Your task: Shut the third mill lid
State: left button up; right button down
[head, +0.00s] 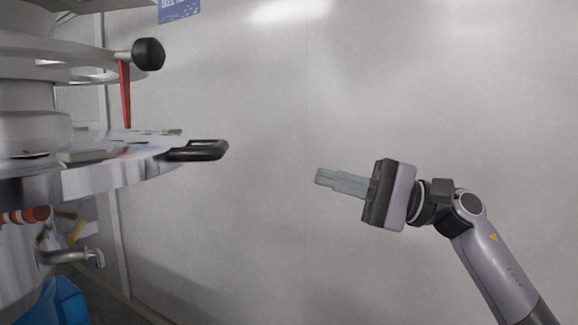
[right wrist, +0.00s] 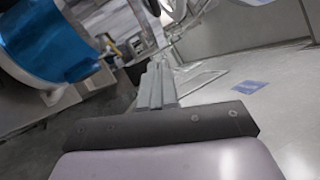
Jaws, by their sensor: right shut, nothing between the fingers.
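A round metal machine, seemingly a mill, stands at the left of the head view and is cut off by the picture edge. Its upper metal disc (head: 85,62) carries a black ball knob (head: 149,54). Its lower metal disc (head: 110,178) has a black loop handle (head: 200,151) pointing right. I cannot tell which disc is the third mill's lid. My right gripper (head: 320,177) is shut and empty, pointing left, well to the right of the handle and apart from it. Its shut fingers also show in the right wrist view (right wrist: 159,72). My left gripper is out of view.
A red strut (head: 125,95) stands between the two discs. A metal spout (head: 72,256) and a blue object (head: 55,304) are below. A plain grey wall (head: 270,230) lies behind; the room between handle and gripper looks free.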

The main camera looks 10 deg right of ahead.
jog(key=s+p+x, duration=0.2)
jog(key=p+x, duration=0.2)
jog(key=x, duration=0.8)
jog(key=shift+s+a+r, duration=0.25)
jog(key=shift+s+r, duration=0.15)
jog(key=shift+r, duration=0.05)
